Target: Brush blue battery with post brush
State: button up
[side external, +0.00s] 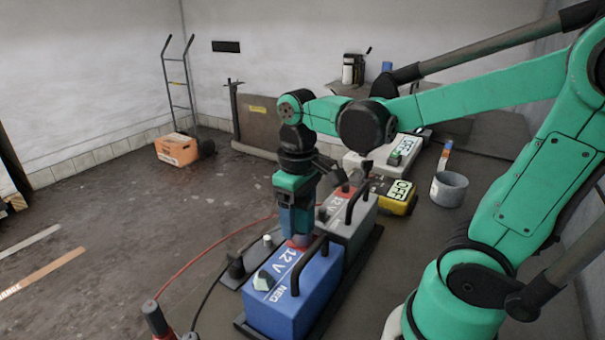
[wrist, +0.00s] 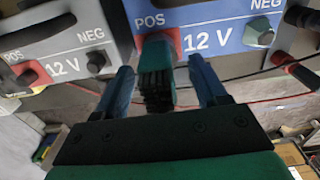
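The blue battery (side external: 300,305), marked 12 V, stands upright at the front of the bench; its labelled top also shows in the wrist view (wrist: 222,20). Its NEG post (wrist: 258,33) carries a pale green lump. My gripper (side external: 297,236) points down over its POS end; in the wrist view (wrist: 167,82) its two blue fingers stand apart. Between them is a green, dark-ridged piece (wrist: 156,75) in front of the red POS mark. I cannot tell whether it is a crusted post or a brush. An orange and blue stick (side external: 445,154) stands at a grey cup (side external: 450,189); I cannot tell whether it is the post brush.
A grey 12 V battery (side external: 349,222) stands close behind the blue one, with a black handle. Beyond it are a yellow box reading OFF (side external: 398,200) and a white box with a display (side external: 372,165). Red and black cables (side external: 205,247) run left. An orange box (side external: 177,149) sits on the floor.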

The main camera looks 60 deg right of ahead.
jog(key=shift+r, duration=0.15)
jog(key=shift+r, duration=2.7)
notch_tip(320, 180, down, 6)
jog(key=shift+r, duration=0.25)
jog(key=n, duration=0.3)
jog(key=shift+a+f+n, duration=0.1)
jog(key=shift+n, duration=0.2)
jog(key=n, duration=0.5)
jog(key=shift+s+a, duration=0.1)
jog(key=shift+a, duration=0.05)
